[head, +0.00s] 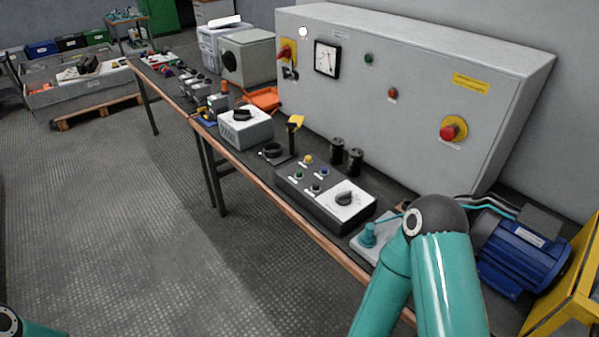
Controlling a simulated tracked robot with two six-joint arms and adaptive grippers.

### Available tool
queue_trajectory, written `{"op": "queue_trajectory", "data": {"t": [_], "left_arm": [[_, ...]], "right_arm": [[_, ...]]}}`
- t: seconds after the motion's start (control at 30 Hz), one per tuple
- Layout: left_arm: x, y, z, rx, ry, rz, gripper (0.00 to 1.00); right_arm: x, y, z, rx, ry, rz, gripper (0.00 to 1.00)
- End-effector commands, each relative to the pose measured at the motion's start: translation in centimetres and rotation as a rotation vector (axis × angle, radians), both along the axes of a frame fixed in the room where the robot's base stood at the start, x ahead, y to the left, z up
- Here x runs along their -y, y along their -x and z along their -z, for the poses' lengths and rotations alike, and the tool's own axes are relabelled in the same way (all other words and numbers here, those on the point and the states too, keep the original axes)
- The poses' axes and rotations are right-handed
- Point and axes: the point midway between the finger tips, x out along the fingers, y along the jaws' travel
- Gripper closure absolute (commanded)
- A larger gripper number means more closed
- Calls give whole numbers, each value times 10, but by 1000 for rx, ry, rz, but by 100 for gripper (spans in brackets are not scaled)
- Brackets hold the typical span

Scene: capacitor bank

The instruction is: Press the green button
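A green button (299,175) sits on the dark, sloped control box (312,206) on the bench. It is at the box's left front corner, near a yellow button (308,159), a blue button (324,172) and a dark button (316,188). A rotary knob on a white panel (345,201) is at the box's right end. A second small green round element (369,58) is on the grey cabinet. A teal arm of mine rises at the lower right, its bend right of the box. A bit of my other arm shows at the bottom left. Neither gripper is visible.
The grey cabinet (400,105) stands behind the box, with a red emergency stop (453,129). Two black cylinders (346,157) and a yellow-topped lever (293,131) stand behind the box. A blue motor (522,256) is at right. The floor at left is clear.

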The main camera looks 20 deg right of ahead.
Motion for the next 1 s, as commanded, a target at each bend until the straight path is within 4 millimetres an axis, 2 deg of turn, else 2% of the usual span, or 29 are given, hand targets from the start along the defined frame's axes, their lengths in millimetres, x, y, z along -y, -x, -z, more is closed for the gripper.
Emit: {"op": "queue_trajectory", "data": {"t": [0.03, 0.17, 0.2, 1.0], "left_arm": [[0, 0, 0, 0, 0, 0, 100], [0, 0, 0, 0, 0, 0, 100], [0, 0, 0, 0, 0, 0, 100], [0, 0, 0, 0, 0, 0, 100]], "right_arm": [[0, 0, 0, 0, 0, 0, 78], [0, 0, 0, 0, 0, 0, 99], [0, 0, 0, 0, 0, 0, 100], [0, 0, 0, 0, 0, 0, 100]]}}
